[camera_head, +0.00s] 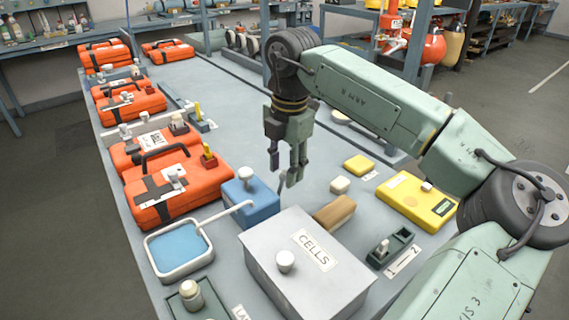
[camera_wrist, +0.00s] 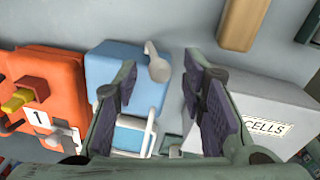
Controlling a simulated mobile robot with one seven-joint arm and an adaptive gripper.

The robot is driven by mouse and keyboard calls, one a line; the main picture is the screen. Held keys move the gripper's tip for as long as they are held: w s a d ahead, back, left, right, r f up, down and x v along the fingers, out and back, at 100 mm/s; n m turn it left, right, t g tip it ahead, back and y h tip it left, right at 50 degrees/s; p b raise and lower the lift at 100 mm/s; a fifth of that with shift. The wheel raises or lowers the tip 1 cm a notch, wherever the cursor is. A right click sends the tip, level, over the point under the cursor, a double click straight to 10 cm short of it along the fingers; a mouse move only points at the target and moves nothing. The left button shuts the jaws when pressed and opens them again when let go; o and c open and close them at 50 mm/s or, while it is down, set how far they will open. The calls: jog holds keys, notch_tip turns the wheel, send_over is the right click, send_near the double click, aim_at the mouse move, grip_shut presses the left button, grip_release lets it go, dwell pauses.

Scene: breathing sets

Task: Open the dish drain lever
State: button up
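A shallow white-rimmed dish (camera_head: 152,262) with blue liquid in it stands at the near left of the bench. A blue box (camera_head: 262,204) stands just behind it, with a white knob (camera_head: 245,173) on top and a thin white arm (camera_head: 228,212) reaching over the dish rim. No part is labelled as the drain lever, so I cannot tell which it is. My gripper (camera_head: 283,172) is open and empty, pointing down, above and right of the blue box. In the wrist view, the blue box (camera_wrist: 118,58), its white fitting (camera_wrist: 157,66) and the dish (camera_wrist: 118,149) show between or beside the spread fingers.
A grey box marked CELLS (camera_head: 318,282) stands close to the right of the dish. A tan block (camera_head: 335,213) lies behind it. Orange cases (camera_head: 180,195) line the left edge. A yellow case (camera_head: 415,200) and a small switch unit (camera_head: 390,248) are at right. The bench middle behind is clear.

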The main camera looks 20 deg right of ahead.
jog(key=shift+f, duration=0.2)
grip_shut()
dwell(0.4)
dwell(0.4)
